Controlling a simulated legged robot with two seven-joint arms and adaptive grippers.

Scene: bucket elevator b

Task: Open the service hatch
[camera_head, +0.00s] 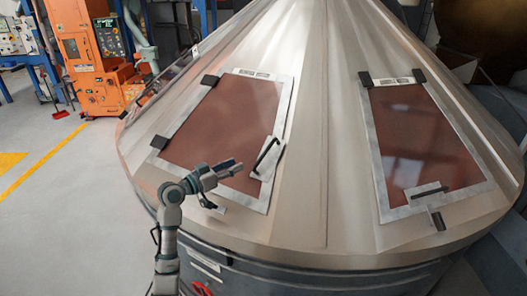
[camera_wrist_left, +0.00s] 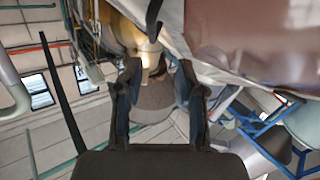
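Two closed service hatches lie on the sloping metal cone in the head view. The left hatch (camera_head: 222,125) has a red-brown panel, a pale frame, black hinges on its left edge and a black bar handle (camera_head: 267,152) at its lower right. The right hatch (camera_head: 418,140) has its handle (camera_head: 430,190) at the bottom. My left gripper (camera_head: 231,187) is over the left hatch's lower edge, left of and below that handle. Its fingers are apart and empty, as the left wrist view (camera_wrist_left: 159,68) shows. A dark curved bar (camera_wrist_left: 153,20), probably the handle, shows ahead of the fingers. My right gripper is not in view.
The cone's dark base rim (camera_head: 300,262) runs along the front. An orange machine (camera_head: 95,55) stands at the back left. The grey floor (camera_head: 60,200) with yellow lines is clear at the left. A black latch (camera_head: 437,220) sits below the right hatch.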

